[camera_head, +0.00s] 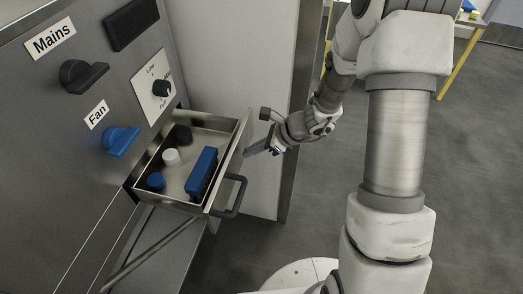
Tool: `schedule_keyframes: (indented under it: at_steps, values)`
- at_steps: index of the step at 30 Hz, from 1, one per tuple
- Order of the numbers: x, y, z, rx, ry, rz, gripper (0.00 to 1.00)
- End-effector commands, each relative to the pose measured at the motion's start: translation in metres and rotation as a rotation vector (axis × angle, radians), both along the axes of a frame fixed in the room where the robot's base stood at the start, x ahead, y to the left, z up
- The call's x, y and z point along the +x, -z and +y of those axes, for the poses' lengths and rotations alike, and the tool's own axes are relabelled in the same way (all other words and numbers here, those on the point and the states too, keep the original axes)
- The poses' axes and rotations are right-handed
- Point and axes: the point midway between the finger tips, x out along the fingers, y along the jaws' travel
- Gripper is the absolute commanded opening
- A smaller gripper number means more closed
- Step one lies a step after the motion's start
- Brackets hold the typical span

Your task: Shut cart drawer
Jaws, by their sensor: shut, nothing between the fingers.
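The drawer (217,173) stands pulled out of the grey metal cabinet front on the left. Its dark bar handle (236,196) is on the front panel, facing right. Inside lie a blue block (201,172), a blue round piece (156,181), a white round piece (171,156) and a dark round piece (183,135). My gripper (252,150) is shut and empty, by the far end of the drawer's front panel. I cannot tell whether it touches the panel.
The panel above carries a blue Fan knob (121,140), a black Mains knob (81,75) and a small dial (161,88). A metal bar (150,257) slants below the drawer. A pale wall panel (237,60) stands behind. Grey floor (310,225) is open to the right.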

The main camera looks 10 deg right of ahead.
Motion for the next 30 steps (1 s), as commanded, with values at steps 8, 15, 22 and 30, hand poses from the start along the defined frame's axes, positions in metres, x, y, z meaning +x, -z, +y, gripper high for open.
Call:
schedule_keyframes:
  at_steps: [8, 15, 22, 30]
  values:
    - [0.001, 0.0, 0.001, 0.0, 0.0, 0.0, 0.0]
    - [0.002, 0.0, 0.007, 0.0, -0.001, -0.001, 0.0]
    - [0.014, 0.0, 0.041, 0.003, -0.006, -0.003, 0.0]
    - [0.036, 0.0, 0.106, 0.004, -0.008, -0.002, 0.0]
